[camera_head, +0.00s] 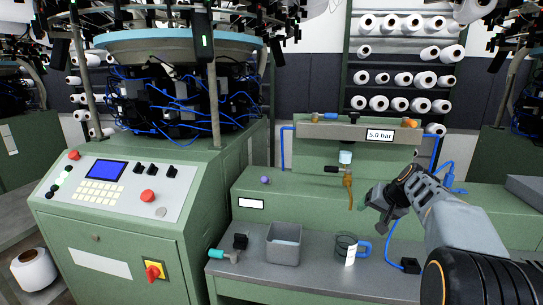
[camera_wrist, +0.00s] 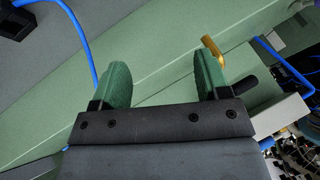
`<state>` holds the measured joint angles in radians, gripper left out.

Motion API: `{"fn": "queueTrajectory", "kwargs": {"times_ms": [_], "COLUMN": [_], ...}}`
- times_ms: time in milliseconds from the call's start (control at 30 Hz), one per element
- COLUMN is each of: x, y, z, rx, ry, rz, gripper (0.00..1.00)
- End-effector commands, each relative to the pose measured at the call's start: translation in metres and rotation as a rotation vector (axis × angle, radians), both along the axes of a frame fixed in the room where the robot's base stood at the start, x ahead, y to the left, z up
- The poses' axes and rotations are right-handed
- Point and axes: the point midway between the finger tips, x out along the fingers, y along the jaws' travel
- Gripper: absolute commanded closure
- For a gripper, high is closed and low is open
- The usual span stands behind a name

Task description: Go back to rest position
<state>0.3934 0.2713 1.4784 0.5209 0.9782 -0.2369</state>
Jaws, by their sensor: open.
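My gripper (camera_head: 377,203) is raised at the right of the head view, above the grey worktop and in front of the green machine body. In the wrist view my gripper (camera_wrist: 161,78) has its two green fingers spread apart with nothing between them. A brass-coloured spout (camera_head: 348,190) hangs from the pneumatic unit just left of my gripper, apart from it. The spout also shows beyond the right finger in the wrist view (camera_wrist: 212,47).
On the worktop (camera_head: 320,283) stand a grey bin (camera_head: 284,244), a dark cup with a blue handle (camera_head: 345,246) and a teal-tipped tool (camera_head: 222,254). A blue hose (camera_head: 391,240) runs to a black block (camera_head: 410,265) below my arm. A control panel (camera_head: 124,187) stands at left.

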Motion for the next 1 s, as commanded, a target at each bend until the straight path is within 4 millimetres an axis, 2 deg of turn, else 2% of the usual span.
{"fn": "queueTrajectory", "kwargs": {"times_ms": [33, 100, 300, 400, 500, 600, 800, 1000], "x": [-0.025, -0.062, -0.174, -0.223, -0.257, -0.274, -0.277, -0.276], "y": [0.017, 0.037, 0.084, 0.1, 0.113, 0.123, 0.137, 0.139], "z": [0.004, -0.005, -0.018, -0.02, -0.018, -0.008, 0.021, 0.02], "rx": [-0.022, -0.064, -0.216, -0.292, -0.346, -0.367, -0.383, -0.383], "ry": [0.057, 0.14, 0.3, 0.334, 0.334, 0.305, 0.224, 0.224], "rz": [0.003, 0.008, 0.079, 0.148, 0.215, 0.255, 0.291, 0.301], "gripper": [0.31, 0.31, 0.31, 0.31, 0.31, 0.31, 0.31, 0.31]}}
